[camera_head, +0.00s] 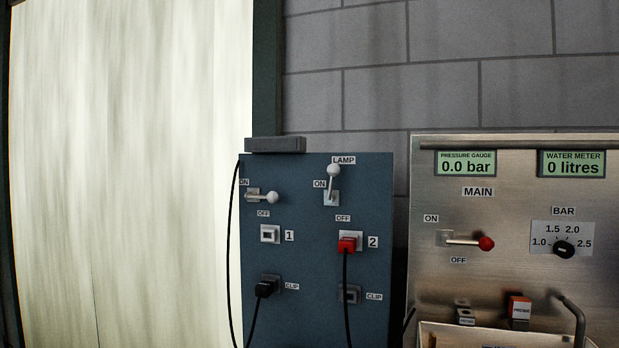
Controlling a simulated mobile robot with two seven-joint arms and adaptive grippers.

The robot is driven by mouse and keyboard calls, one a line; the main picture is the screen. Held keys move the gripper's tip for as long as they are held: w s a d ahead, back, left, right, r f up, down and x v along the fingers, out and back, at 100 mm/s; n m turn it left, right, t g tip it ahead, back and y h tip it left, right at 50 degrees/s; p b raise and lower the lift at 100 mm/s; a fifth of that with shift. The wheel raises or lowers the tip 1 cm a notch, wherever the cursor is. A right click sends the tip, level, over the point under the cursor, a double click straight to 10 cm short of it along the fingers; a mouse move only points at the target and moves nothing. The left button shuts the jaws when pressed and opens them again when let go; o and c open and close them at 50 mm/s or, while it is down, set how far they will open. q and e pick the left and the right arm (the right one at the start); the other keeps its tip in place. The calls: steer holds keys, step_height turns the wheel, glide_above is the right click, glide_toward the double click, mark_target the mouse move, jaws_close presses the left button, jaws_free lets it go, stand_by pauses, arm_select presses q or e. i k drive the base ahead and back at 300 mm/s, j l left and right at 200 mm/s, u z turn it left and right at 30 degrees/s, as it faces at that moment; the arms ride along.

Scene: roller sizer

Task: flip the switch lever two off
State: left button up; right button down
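A blue panel (310,290) carries two switch levers with white ball knobs. The right lever (333,172), under the LAMP label and above the socket marked 2, points up, its knob near the ON label and away from the OFF label below. The left lever (271,197), above the socket marked 1, sticks out to the right, between its ON and OFF labels. Neither of my grippers is in view.
A red plug (348,244) with a hanging black cable sits in socket 2. A black plug (266,288) is in the left CLIP socket. A steel panel (440,290) with a red-knobbed lever (485,243) stands at right. The space before the levers looks clear.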

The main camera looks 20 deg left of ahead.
mark_target(334, 169)
steer(key=j+u, duration=0.1)
steer(key=j, duration=0.35)
steer(key=i+j+u, duration=0.15)
steer(key=j, duration=0.35)
steer(key=j+u, duration=0.1)
steer(key=u, duration=0.3)
steer(key=j+u, duration=0.1)
steer(key=u, duration=0.25)
steer(key=i+u, duration=0.1)
steer(key=u, duration=0.3)
